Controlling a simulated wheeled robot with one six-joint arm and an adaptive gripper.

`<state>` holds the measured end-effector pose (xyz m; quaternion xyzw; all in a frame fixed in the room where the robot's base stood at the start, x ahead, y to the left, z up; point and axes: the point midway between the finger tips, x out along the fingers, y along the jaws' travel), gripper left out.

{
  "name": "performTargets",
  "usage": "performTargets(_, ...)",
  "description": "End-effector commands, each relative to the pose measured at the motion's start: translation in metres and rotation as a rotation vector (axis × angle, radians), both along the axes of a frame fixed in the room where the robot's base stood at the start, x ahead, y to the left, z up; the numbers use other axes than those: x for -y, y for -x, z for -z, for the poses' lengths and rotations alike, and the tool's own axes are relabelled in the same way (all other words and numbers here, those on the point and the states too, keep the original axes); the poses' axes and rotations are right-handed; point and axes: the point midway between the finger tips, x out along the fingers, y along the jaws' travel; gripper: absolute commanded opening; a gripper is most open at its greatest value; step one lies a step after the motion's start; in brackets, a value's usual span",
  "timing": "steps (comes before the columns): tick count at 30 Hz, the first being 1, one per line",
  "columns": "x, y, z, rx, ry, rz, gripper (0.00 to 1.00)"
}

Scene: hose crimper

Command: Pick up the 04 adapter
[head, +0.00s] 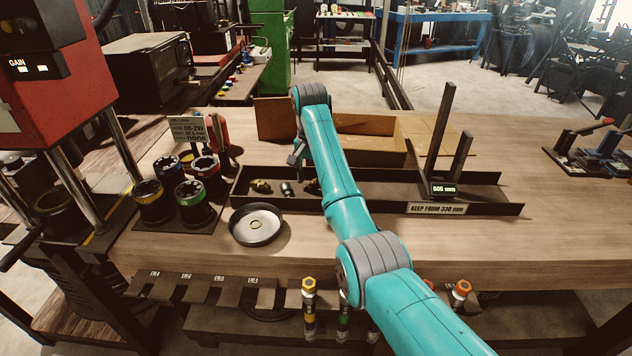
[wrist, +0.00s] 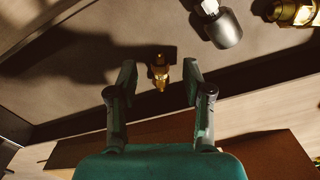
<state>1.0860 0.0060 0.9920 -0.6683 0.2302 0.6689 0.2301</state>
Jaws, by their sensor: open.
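A small brass fitting (wrist: 160,72) lies in the dark tray (wrist: 85,60) in the wrist view, between and just past the fingertips. It seems to be the partly covered brass piece (head: 312,187) beside my arm in the head view. No 04 marking is readable on it. My gripper (wrist: 160,78) is open and empty, with one finger on each side of the fitting's line; contact is not visible. In the head view my gripper (head: 297,158) hangs at the tray's back edge, partly hidden by my arm.
A silver fitting (wrist: 222,25) and a larger brass fitting (wrist: 295,12) lie close by in the tray. A cardboard box (head: 375,145) stands behind it. A round dish (head: 257,225), die cups (head: 194,203) and a measuring stop (head: 443,188) are nearby.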

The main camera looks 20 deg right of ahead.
Motion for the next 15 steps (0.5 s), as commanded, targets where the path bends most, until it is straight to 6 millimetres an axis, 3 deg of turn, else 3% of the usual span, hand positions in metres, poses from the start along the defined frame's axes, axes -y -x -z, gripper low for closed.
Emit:
performTargets(4, -0.004, 0.005, 0.016, 0.0, 0.0, -0.001, 0.5)
performTargets(12, -0.005, 0.005, 0.018, 0.001, 0.0, 0.0, 0.5)
performTargets(13, -0.005, 0.005, 0.018, 0.001, 0.0, 0.0, 0.48)
performTargets(15, -0.005, 0.005, 0.018, 0.001, 0.0, 0.0, 0.3)
